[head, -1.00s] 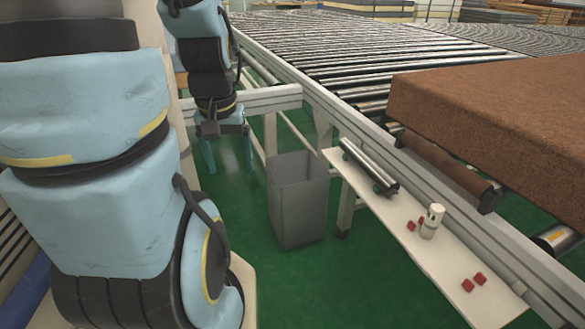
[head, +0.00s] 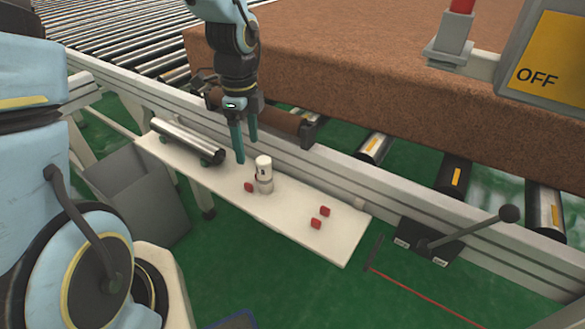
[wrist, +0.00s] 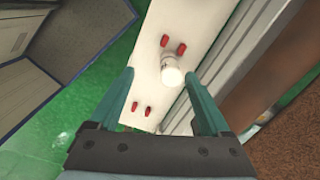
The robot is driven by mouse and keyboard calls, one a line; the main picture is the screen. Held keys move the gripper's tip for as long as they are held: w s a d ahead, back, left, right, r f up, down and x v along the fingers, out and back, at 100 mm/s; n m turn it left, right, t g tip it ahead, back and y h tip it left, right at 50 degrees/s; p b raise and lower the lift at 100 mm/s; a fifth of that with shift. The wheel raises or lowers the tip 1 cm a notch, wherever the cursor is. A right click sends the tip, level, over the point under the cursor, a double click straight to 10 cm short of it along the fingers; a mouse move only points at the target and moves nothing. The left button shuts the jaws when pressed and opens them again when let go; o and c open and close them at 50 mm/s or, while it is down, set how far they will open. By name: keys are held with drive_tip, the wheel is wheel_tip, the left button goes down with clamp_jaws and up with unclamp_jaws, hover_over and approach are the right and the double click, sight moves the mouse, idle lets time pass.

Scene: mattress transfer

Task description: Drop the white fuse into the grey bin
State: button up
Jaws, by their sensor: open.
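The white fuse (head: 264,170) stands upright on the white shelf (head: 290,230) beside the conveyor, a small cylinder with a dark mark on its side. It also shows from above in the wrist view (wrist: 171,76), between and beyond my fingertips. My gripper (head: 246,158) is open and empty, its two teal fingers pointing down just left of the fuse and apart from it. The fingers also show in the wrist view (wrist: 160,82). The grey bin (head: 140,200) stands on the green floor at the left of the shelf, partly hidden by my body. Its inside is only partly visible.
Small red pieces (head: 325,211) lie on the shelf around the fuse. A brown mattress (head: 380,75) sits on the conveyor behind. A lever (head: 470,230) projects at the right.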

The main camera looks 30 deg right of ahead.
sight(265, 174)
drive_tip(key=d, duration=0.1)
drive_tip(key=f+m, duration=0.1)
drive_tip(key=d, duration=0.1)
drive_tip(key=shift+s+d+f+m, duration=0.15)
drive_tip(key=shift+s+d+m, duration=0.15)
wheel_tip(265, 174, down, 4)
drive_tip(key=shift+d+r, duration=0.1)
drive_tip(key=shift+r, duration=0.05)
drive_tip(key=shift+w+d+f, duration=0.15)
drive_tip(key=shift+f, duration=1.45)
drive_tip(key=shift+w+d+f, duration=0.1)
drive_tip(key=shift+f, duration=1.45)
clamp_jaws()
